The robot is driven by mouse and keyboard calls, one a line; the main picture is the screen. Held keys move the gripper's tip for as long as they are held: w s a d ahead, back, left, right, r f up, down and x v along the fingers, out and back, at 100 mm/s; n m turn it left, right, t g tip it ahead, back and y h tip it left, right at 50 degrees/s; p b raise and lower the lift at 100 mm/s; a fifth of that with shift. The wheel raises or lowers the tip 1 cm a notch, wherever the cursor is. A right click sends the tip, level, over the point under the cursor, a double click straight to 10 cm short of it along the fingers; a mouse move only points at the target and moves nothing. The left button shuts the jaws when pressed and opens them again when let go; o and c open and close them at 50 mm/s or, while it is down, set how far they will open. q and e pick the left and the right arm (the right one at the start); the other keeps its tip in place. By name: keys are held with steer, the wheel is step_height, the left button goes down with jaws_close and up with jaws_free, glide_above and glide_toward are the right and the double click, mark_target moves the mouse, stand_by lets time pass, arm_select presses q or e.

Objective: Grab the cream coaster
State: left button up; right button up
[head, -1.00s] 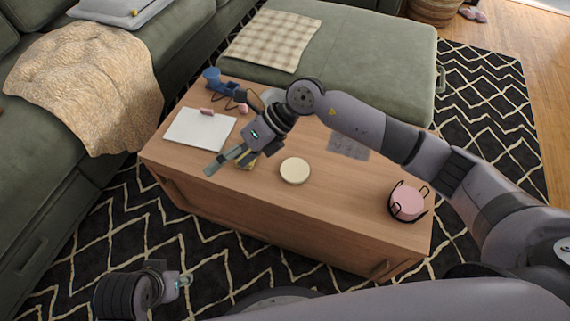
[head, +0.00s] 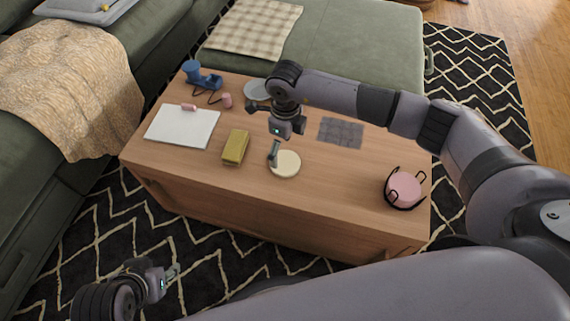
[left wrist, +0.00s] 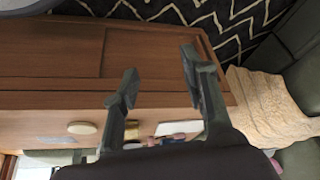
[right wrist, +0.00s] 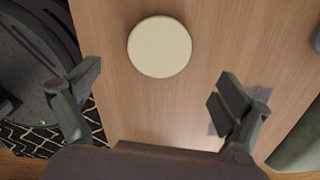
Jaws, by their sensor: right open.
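The cream coaster (head: 287,165) is a round flat disc lying on the wooden coffee table (head: 330,200). It also shows whole in the right wrist view (right wrist: 160,47), ahead of the fingers. My right gripper (head: 273,154) is above the table at the coaster's left edge in the head view, covering a little of it. In the right wrist view its fingers (right wrist: 157,92) are wide apart with nothing between them. My left gripper (head: 174,277) is low in front of the table, over the rug. In the left wrist view its fingers (left wrist: 155,75) are apart and empty; the coaster (left wrist: 82,128) shows beyond them.
A yellow block (head: 235,148) lies left of the coaster, near a white pad (head: 183,126). A grey mat (head: 341,133) lies behind right. A holder with pink discs (head: 404,190) stands at the right end. Bare tabletop lies in front of the coaster.

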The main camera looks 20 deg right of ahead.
mark_target(287, 163)
steer(key=shift+f, duration=0.85)
steer(key=f, duration=0.2)
steer(key=f+b, duration=0.1)
steer(key=f, duration=0.1)
steer(key=shift+s+d+f+b, duration=0.1)
steer(key=shift+s+f+b, duration=0.1)
steer(key=shift+b, duration=0.1)
steer(key=shift+f, duration=0.25)
arm_select(q)
steer(key=w+d+r+t+h, duration=0.1)
steer(key=w+r+t, duration=0.3)
steer(key=w, duration=0.4)
steer(key=shift+w+d+t, duration=0.2)
steer(key=shift+d+t, duration=0.3)
steer(key=shift+d, duration=0.4)
arm_select(e)
steer(key=shift+c, duration=0.5)
steer(key=c, duration=1.2)
